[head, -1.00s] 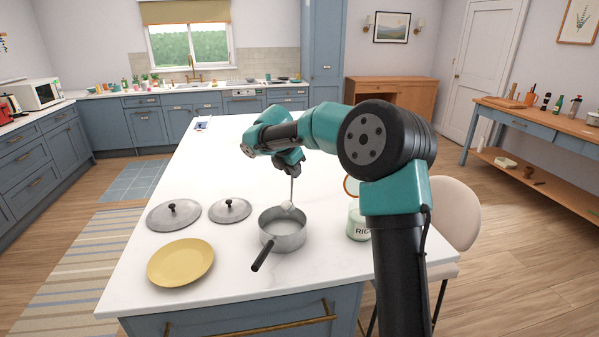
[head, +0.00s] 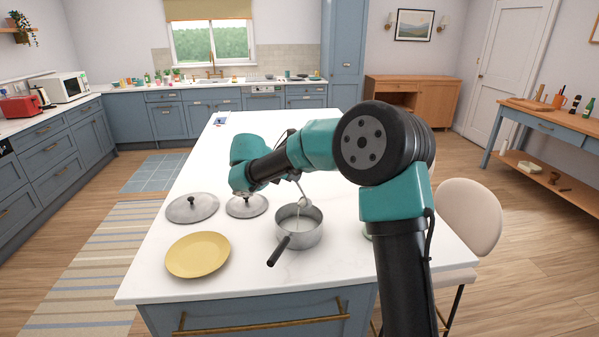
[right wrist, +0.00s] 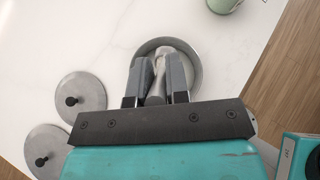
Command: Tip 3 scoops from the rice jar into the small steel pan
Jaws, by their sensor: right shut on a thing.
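The small steel pan (head: 312,234) stands on the white island top with its black handle towards me; pale contents show inside. It also shows in the right wrist view (right wrist: 196,73). My right gripper (right wrist: 156,62) is shut on the metal scoop (head: 306,203), which hangs at the pan's far rim in the head view, tilted. I cannot tell whether it touches the pan or holds rice. The rice jar (head: 367,232) is almost wholly hidden behind my right arm in the head view; a pale green edge (right wrist: 222,5) of it shows in the right wrist view. My left gripper is out of view.
Two steel lids with black knobs, a larger one (head: 185,210) and a smaller one (head: 240,210), lie left of the pan. A yellow plate (head: 198,262) lies at the front left. A chair (head: 470,215) stands at the right.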

